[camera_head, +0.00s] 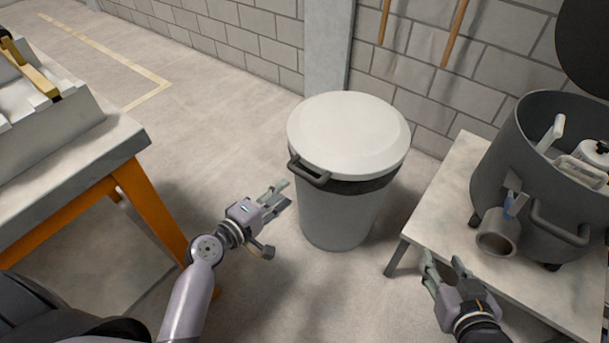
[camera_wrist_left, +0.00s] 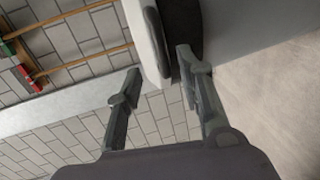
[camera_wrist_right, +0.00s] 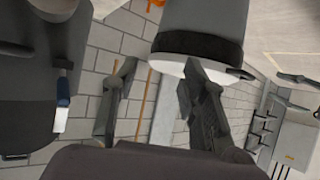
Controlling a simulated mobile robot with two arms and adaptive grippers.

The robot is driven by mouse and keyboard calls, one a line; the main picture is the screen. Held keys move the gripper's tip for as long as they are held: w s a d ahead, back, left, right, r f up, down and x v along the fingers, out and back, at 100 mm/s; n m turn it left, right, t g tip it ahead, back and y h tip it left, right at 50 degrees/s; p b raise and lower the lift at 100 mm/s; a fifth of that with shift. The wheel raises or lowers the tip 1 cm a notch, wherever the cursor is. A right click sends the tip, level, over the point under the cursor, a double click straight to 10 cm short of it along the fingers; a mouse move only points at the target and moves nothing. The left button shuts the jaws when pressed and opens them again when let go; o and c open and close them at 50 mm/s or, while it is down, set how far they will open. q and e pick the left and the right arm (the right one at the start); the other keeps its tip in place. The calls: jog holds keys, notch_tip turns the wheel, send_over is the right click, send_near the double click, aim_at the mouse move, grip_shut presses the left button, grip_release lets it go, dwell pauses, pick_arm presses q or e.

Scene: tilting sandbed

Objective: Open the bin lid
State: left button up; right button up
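The bin (camera_head: 338,217) stands on the floor at the centre of the head view, pale grey with a dark band. Its white lid (camera_head: 350,132) is closed on top, and a dark handle (camera_head: 309,172) sticks out on the near left. My left gripper (camera_head: 280,196) is open and empty, lower left of the handle and apart from it. In the left wrist view, the handle (camera_wrist_left: 156,42) shows beyond the open fingers (camera_wrist_left: 165,82). My right gripper (camera_head: 445,262) is open and empty beside the right table. The bin also shows upside down in the right wrist view (camera_wrist_right: 205,20).
A grey table with orange legs (camera_head: 70,148) stands at left. At right, a pale table (camera_head: 441,212) carries a large grey pot (camera_head: 497,150) with items inside. A block wall (camera_head: 415,70) is behind the bin. Open floor lies in front of it.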

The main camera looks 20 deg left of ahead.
aim_at(304, 173)
pick_arm(q)
jog(key=shift+b+x, duration=0.8)
jog(key=shift+x, duration=4.25)
pick_arm(e)
jog(key=w+a+r+t+y, duration=0.1)
jog(key=w+a+r+t, duration=0.1)
jog(key=r, duration=0.5)
jog(key=shift+w+r+t+y, duration=0.15)
jog(key=shift+w+t+y, duration=0.15)
jog(key=shift+w+t, duration=0.8)
pick_arm(q)
jog(key=shift+c, duration=0.5)
pick_arm(e)
jog(key=shift+s+t, duration=0.3)
jog(key=shift+s, duration=0.05)
pick_arm(q)
grip_shut()
